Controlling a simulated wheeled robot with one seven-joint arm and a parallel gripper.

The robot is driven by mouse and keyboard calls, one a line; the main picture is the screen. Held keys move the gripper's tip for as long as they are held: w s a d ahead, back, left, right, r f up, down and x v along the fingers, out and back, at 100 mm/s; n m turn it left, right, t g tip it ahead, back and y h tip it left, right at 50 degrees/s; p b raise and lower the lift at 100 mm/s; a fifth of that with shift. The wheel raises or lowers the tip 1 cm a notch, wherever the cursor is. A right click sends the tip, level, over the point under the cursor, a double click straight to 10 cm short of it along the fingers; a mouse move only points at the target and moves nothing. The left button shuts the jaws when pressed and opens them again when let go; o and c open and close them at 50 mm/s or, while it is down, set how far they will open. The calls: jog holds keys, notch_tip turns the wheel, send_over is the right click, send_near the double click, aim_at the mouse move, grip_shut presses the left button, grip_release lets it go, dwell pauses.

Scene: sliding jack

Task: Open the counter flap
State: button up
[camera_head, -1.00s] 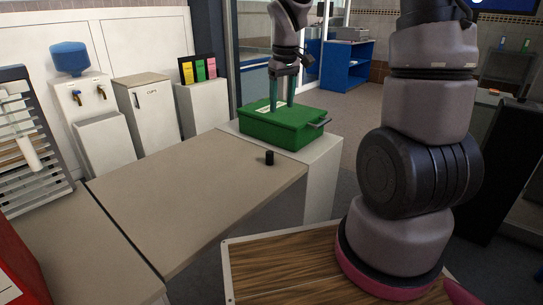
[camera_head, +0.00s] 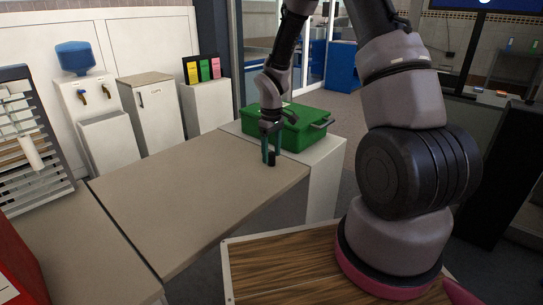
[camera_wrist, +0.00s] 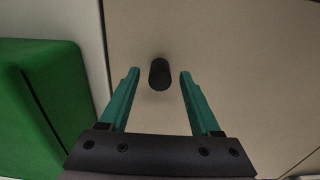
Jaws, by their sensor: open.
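The counter flap (camera_head: 190,197) is a flat beige panel lying level between the left counter and the white cabinet on the right. A short black knob (camera_head: 271,158) stands up near its far right end. It also shows in the wrist view (camera_wrist: 160,74), between the two teal fingers and slightly ahead of them. My gripper (camera_head: 270,157) is open, pointing down at the knob with a finger on either side. In the wrist view my gripper (camera_wrist: 157,78) has clear gaps to the knob on both sides; I see no contact.
A green case (camera_head: 304,130) sits on the white cabinet (camera_head: 326,172) just behind my gripper. It fills the left of the wrist view (camera_wrist: 45,110). A water dispenser (camera_head: 85,98) and a small white cabinet (camera_head: 153,112) stand behind the flap. The flap's surface is otherwise clear.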

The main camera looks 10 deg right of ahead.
jog(key=shift+f, duration=0.65)
grip_shut()
dwell(1.0)
